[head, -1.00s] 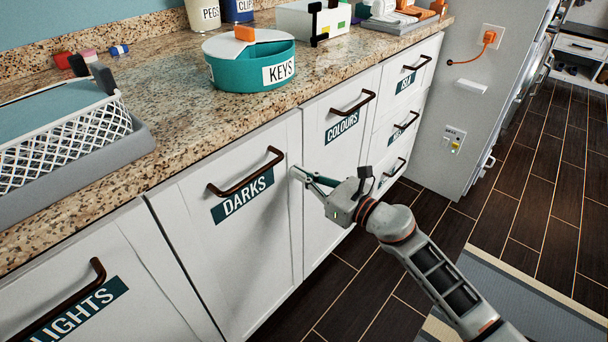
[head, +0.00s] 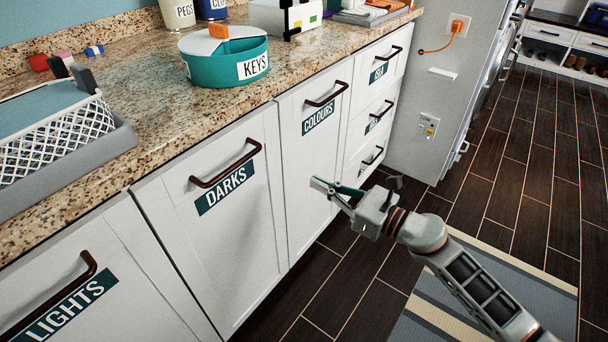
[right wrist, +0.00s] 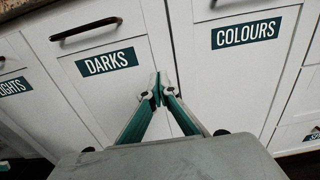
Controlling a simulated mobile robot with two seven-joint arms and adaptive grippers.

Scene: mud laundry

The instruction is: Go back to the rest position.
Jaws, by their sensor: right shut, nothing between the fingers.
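My right gripper (head: 322,187) is shut and empty. It hangs in front of the lower cabinets, over the lower part of the COLOURS front (head: 313,165) in the head view. In the right wrist view its closed fingertips (right wrist: 160,90) show against the seam between the DARKS front (right wrist: 98,95) and the COLOURS front. I cannot tell the exact gap to the cabinet, but no handle is between the fingers. My left gripper is not in view.
The granite counter (head: 150,110) carries a teal KEYS tin (head: 215,70) and a white lattice basket (head: 55,140). Handles stick out from the LIGHTS (head: 50,290), DARKS and COLOURS fronts, all closed. Dark floor (head: 480,190) and a striped rug (head: 420,315) lie to the right.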

